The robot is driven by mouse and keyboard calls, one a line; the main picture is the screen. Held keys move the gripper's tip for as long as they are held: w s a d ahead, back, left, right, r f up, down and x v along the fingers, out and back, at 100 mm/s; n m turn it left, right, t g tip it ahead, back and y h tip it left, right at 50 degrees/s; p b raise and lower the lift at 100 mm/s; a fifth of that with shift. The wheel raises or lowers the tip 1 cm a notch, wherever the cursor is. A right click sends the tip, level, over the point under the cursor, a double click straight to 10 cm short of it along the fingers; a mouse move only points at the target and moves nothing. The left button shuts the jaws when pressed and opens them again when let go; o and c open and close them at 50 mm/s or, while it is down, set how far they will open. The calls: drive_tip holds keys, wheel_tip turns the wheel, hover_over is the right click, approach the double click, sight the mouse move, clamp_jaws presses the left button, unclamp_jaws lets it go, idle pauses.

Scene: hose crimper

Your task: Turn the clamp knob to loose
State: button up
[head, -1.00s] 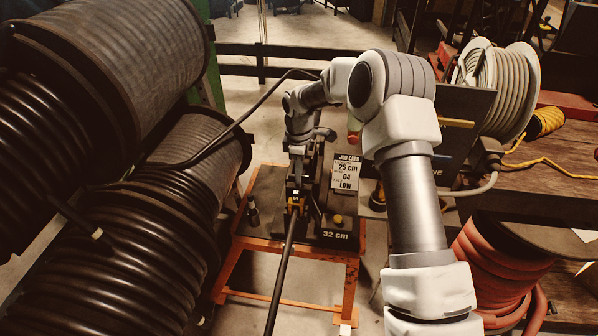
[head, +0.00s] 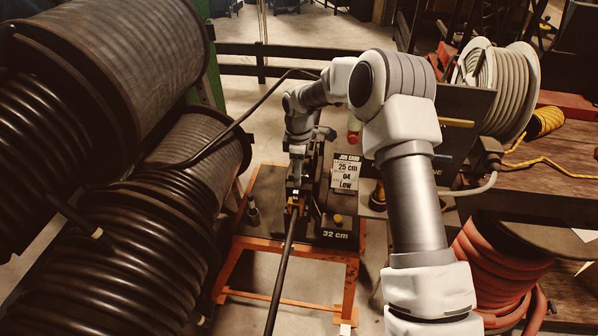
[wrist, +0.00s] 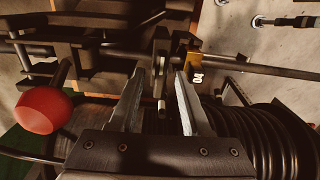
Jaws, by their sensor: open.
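The clamp knob seems to be the narrow dark upright piece (wrist: 160,62) between my fingers in the wrist view; its setting cannot be read. My gripper (wrist: 157,78) is open, with one finger on each side of this piece and a gap showing on both sides. A small pale-ended pin (wrist: 161,107) also shows between the fingers. A yellow block marked 04 (wrist: 188,70) sits just right of the right fingertip, at the black hose (wrist: 255,68). In the head view my gripper (head: 296,183) is over the clamp end of the bench, where the knob is hidden.
An orange-framed bench (head: 300,250) carries the machine and a 32 cm label (head: 337,235). A job card (head: 346,172) reads 25 cm, 04, LOW. A red ball (wrist: 44,110) is left of my gripper. Large hose reels (head: 150,240) crowd the left; the hose (head: 279,285) runs toward the front.

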wheel_tip(320, 180, up, 18)
drive_tip(key=p, duration=0.1)
drive_tip(key=shift+f, duration=0.25)
drive_tip(key=s+d+r+m+t, duration=0.1)
drive_tip(key=s+d+r+m, duration=0.3)
drive_tip(key=s+r, duration=0.35)
drive_tip(key=s+d+r+m+t, duration=0.25)
drive_tip(key=s+r, duration=0.35)
drive_tip(key=s, duration=0.3)
drive_tip(key=s+d+f+m+t, duration=0.1)
drive_tip(key=s+m, duration=0.3)
drive_tip(key=s, duration=0.5)
drive_tip(key=s+d+f+m+t, duration=0.1)
drive_tip(key=s+d+m, duration=0.3)
drive_tip(key=s, duration=0.5)
drive_tip(key=shift+s+d+m, duration=0.3)
drive_tip(key=shift+s+m, duration=0.05)
drive_tip(key=shift+m, duration=0.4)
drive_tip(key=shift+s, duration=0.1)
